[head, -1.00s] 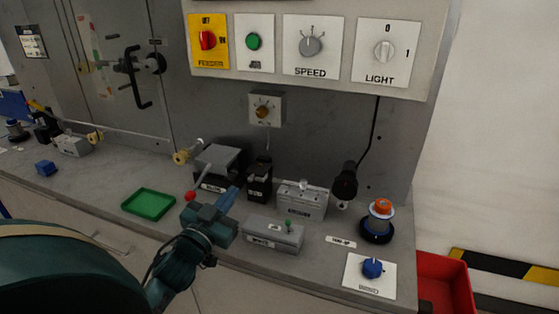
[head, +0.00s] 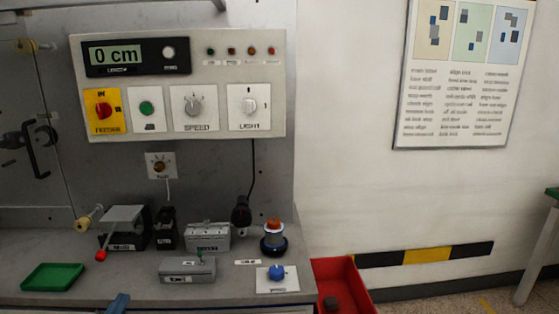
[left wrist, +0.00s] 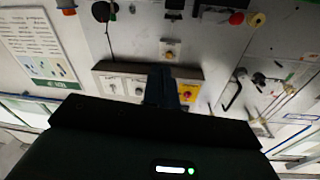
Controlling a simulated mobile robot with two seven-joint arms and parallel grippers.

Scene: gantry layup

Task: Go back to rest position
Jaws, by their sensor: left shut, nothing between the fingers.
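Only the blue tip of my left gripper (head: 119,303) shows at the bottom edge of the head view, at the bench's front edge, right of the green tray and left of the grey box with the green knob. In the left wrist view its dark fingers (left wrist: 161,88) are together with nothing between them, and the control panel shows behind them, upside down. My right gripper is in neither view.
The bench holds a green tray (head: 52,277), a lever box with a red knob (head: 122,226), a grey box (head: 187,270) and a blue knob (head: 276,271). A red bin (head: 343,284) stands right of the bench. The wall panel (head: 180,84) reads "0 cm".

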